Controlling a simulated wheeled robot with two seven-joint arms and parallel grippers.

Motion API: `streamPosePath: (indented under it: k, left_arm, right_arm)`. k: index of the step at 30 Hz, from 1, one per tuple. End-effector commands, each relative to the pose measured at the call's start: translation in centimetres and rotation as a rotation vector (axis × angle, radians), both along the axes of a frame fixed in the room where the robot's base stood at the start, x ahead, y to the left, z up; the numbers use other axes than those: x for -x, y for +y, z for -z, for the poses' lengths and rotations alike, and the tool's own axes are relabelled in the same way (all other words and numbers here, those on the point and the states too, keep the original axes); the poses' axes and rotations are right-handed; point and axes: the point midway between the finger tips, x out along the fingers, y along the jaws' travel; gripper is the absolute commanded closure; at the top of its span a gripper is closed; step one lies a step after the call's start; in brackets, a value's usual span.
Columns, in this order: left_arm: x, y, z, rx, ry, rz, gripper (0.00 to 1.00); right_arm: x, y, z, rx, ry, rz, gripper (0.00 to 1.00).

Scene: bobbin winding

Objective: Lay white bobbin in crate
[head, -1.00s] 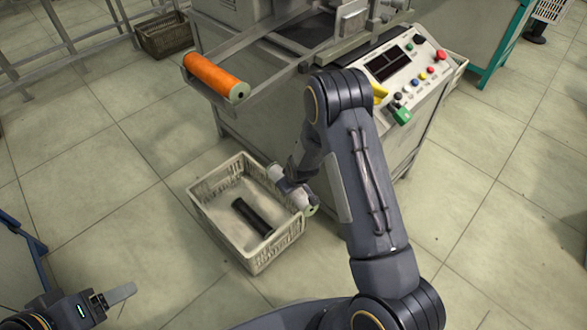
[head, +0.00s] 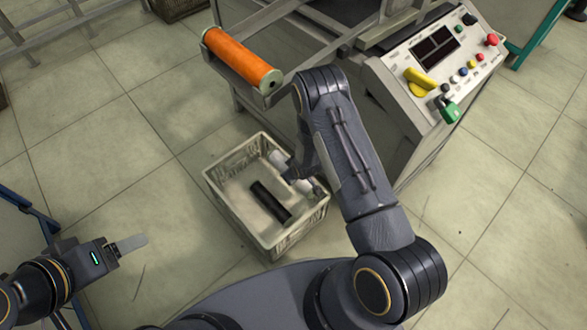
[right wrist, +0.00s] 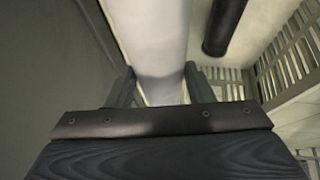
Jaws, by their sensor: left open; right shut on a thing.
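The white bobbin (head: 278,159) is in my right gripper (head: 298,174), at the right side of the crate (head: 222,202) in the head view. In the right wrist view, the fingers (right wrist: 158,88) are shut on either side of the white bobbin (right wrist: 155,35). The gripper hides the bobbin's middle in the head view. I cannot tell whether the bobbin touches the crate floor or wall. A black bobbin (head: 270,202) lies in the crate, to the left of the white one and apart from it. My left gripper (head: 132,243) is open and empty, at the lower left.
An orange bobbin (head: 240,58) sits on the machine's arm above the crate. The machine's control panel (head: 440,55), with a yellow handle and several buttons, stands to the right of my right arm. The tiled floor (head: 110,130) left of the crate is clear.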

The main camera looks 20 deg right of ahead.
Motion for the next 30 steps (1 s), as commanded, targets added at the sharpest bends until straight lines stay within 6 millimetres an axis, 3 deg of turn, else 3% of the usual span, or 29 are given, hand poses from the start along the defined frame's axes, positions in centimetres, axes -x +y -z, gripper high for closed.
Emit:
streamPosePath:
  k: [1,21,30]
  left_arm:
    - [0.0,0.0,0.8,0.0,0.0,0.0,0.3]
    - [0.0,0.0,6.0,0.0,0.0,0.0,0.3]
    - [0.0,0.0,7.8,0.0,0.0,0.0,0.3]
  right_arm:
    - [0.0,0.0,1.0,0.0,-0.001,0.0,0.87]
    - [0.0,0.0,9.1,0.0,-0.001,0.0,0.87]
    - [0.0,0.0,11.9,-0.001,-0.001,0.001,0.87]
